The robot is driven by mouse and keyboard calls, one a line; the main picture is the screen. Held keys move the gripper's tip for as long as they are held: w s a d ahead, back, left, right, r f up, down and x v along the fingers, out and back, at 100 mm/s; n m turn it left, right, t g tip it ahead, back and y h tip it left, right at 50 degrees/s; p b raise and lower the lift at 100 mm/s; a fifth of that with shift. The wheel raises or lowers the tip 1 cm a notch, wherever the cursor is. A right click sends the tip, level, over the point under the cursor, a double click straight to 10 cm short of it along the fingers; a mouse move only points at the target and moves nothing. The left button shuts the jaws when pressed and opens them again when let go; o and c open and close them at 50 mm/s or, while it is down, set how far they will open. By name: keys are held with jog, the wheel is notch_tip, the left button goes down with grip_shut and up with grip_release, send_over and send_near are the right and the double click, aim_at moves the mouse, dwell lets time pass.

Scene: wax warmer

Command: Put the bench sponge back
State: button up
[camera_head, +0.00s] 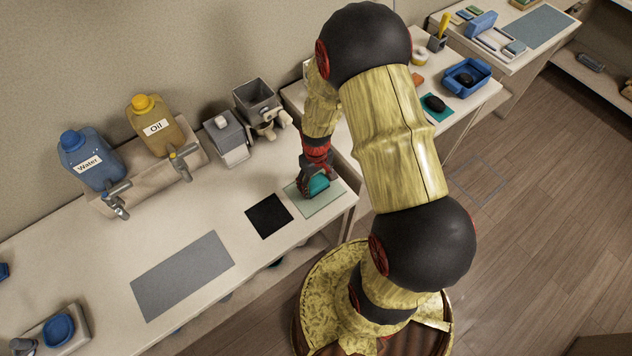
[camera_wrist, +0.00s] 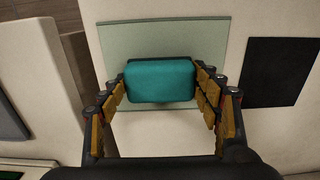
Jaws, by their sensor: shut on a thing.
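The bench sponge is a teal block with rounded edges; it shows in the head view (camera_head: 318,184) and in the wrist view (camera_wrist: 160,80). My gripper (camera_head: 316,190) is shut on it, with a finger against each short side in the wrist view (camera_wrist: 160,88). The sponge is over a pale green mat (camera_head: 328,203) near the bench's right end, also in the wrist view (camera_wrist: 150,36). Whether the sponge touches the mat or is just above it, I cannot tell. My fingers hide part of the sponge in the head view.
A black square mat (camera_head: 269,216) lies left of the green mat, and a grey mat (camera_head: 182,275) lies farther left. Water (camera_head: 92,160) and oil (camera_head: 158,124) jugs with taps stand at the back. A grey dispenser (camera_head: 227,138) and a grey bin (camera_head: 257,100) stand behind the mats.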

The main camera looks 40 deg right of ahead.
jog(key=shift+f, duration=0.15)
jog(key=o, duration=1)
notch_tip(320, 180, up, 12)
notch_tip(320, 180, up, 9)
jog(key=t, duration=0.1)
send_over(316, 182)
jog(key=a, duration=0.2)
jog(key=s+a+r+t, duration=0.1)
jog(key=s+a+r, duration=0.2)
jog(key=r, duration=0.4)
jog(key=s+a+r+t, duration=0.2)
jog(key=s+a+r, duration=0.1)
jog(key=s+r, duration=0.2)
jog(key=s+a+r+t, duration=0.1)
jog(key=s+a+r, duration=0.3)
jog(key=r, duration=0.4)
jog(key=shift+s+r+t, duration=0.1)
jog(key=shift+r+t, duration=0.2)
